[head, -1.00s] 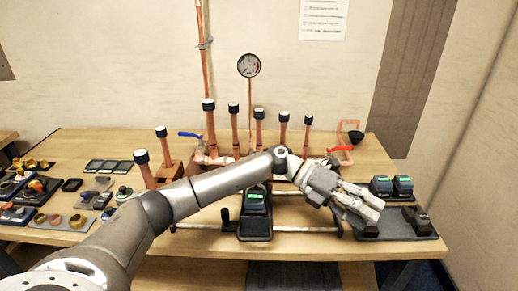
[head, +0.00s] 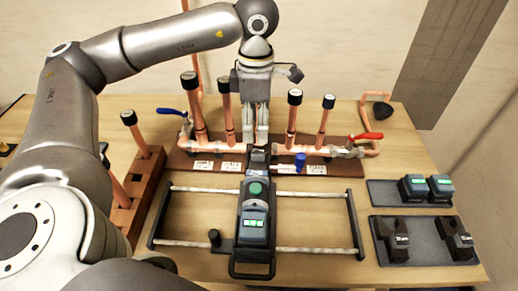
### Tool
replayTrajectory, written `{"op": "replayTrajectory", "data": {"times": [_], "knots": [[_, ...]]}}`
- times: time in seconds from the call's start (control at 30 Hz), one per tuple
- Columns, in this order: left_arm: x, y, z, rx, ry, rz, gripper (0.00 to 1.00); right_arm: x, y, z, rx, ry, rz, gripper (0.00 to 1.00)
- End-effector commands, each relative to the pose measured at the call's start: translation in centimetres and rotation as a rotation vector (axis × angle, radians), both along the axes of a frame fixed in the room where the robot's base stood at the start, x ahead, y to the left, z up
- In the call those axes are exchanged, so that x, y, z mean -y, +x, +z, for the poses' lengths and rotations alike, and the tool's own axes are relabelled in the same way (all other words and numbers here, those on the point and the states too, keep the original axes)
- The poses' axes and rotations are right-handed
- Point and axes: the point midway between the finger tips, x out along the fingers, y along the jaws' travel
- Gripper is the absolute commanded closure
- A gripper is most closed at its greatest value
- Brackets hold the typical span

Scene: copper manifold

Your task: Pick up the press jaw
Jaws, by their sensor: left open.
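Two dark press jaws, a left one (head: 394,240) and a right one (head: 456,238), lie apart on a grey tray (head: 425,256) at the right of the bench. The press tool (head: 254,215), with a green button and lit display, sits on a rail frame in the middle. A dark block (head: 259,161) is at its far end; I cannot tell whether it is a jaw. My left gripper (head: 255,138) points down just beyond this block, in front of the copper manifold. It is open, with nothing visible between its fingers. My right gripper is not seen.
The copper manifold (head: 215,147) on its brown base, with upright capped pipes and blue and red valve handles, crowds the gripper. A second tray (head: 385,188) holds two batteries with green displays. A wooden pipe rack (head: 125,215) is at left. The rail frame (head: 310,250) spans the middle.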

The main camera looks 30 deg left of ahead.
Motion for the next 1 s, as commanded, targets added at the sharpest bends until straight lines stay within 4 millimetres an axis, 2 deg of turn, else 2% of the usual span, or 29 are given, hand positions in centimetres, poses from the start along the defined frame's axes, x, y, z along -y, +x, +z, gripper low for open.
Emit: {"op": "replayTrajectory", "data": {"times": [0.1,0.23,0.37,0.53,0.7,0.97,1.0], "knots": [[0.0,0.0,-1.6,-0.003,-0.001,0.001,0.46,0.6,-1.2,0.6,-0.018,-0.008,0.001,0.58],[0.0,0.0,-2.6,0.000,-0.001,0.000,0.46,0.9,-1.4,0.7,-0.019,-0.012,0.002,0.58],[0.2,0.0,-3.4,-0.003,-0.002,0.000,0.46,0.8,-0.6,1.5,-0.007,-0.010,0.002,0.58],[0.4,0.1,-5.4,-0.002,-0.002,0.000,0.46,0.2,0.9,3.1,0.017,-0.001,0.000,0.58],[0.4,0.1,-7.5,-0.002,-0.003,0.002,0.46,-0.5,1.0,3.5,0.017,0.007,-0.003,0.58],[0.4,0.2,-7.9,0.001,-0.004,0.002,0.46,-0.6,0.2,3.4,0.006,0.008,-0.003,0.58],[0.4,0.2,-7.9,0.001,-0.004,0.002,0.50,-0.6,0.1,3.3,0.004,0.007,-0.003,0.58]]}}
